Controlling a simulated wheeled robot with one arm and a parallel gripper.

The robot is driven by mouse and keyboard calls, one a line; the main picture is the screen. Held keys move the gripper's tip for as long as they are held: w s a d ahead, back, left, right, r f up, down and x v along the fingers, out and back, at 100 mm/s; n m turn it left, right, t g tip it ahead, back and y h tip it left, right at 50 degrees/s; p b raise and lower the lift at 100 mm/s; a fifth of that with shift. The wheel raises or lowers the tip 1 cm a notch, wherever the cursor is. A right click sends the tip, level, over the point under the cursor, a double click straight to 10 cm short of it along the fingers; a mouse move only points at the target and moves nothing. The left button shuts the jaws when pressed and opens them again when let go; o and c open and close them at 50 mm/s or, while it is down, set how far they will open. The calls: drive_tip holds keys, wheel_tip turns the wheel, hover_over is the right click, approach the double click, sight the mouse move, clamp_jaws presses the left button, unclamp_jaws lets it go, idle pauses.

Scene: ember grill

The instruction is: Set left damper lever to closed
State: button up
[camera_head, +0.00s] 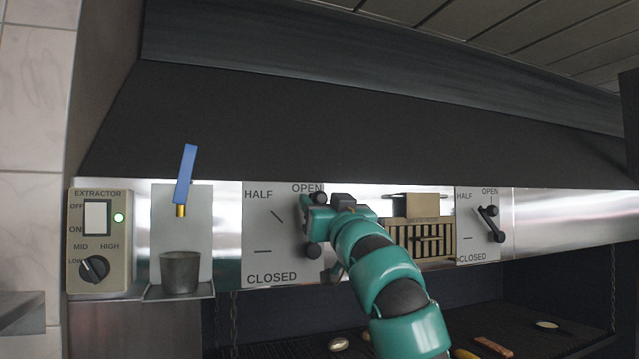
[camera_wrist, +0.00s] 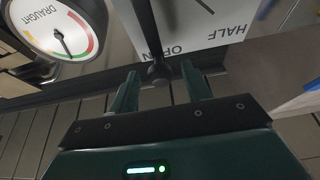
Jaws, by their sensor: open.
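The left damper panel (camera_head: 262,232) is a pale plate marked HALF, OPEN and CLOSED. Its dark lever has a hub (camera_head: 313,251) at the plate's right side and a round knob (camera_head: 319,197) up by the OPEN mark. My gripper (camera_head: 309,218) is at the lever and hides its middle part. In the wrist view, which is turned upside down, the open fingers of my gripper (camera_wrist: 159,72) stand on either side of the lever's dark knob (camera_wrist: 158,75), with gaps showing. I cannot tell whether either finger touches it.
A draught gauge (camera_wrist: 62,30) is beside the panel. A right damper lever (camera_head: 491,211), a slotted tan box (camera_head: 422,240), an extractor switch box (camera_head: 100,240), a blue handle (camera_head: 186,174) and a metal cup (camera_head: 180,272) line the wall. The dark hood (camera_head: 300,120) overhangs above.

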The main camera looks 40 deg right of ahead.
drive_tip(key=shift+p+x, duration=0.4)
drive_tip(key=shift+x, duration=0.6)
clamp_jaws()
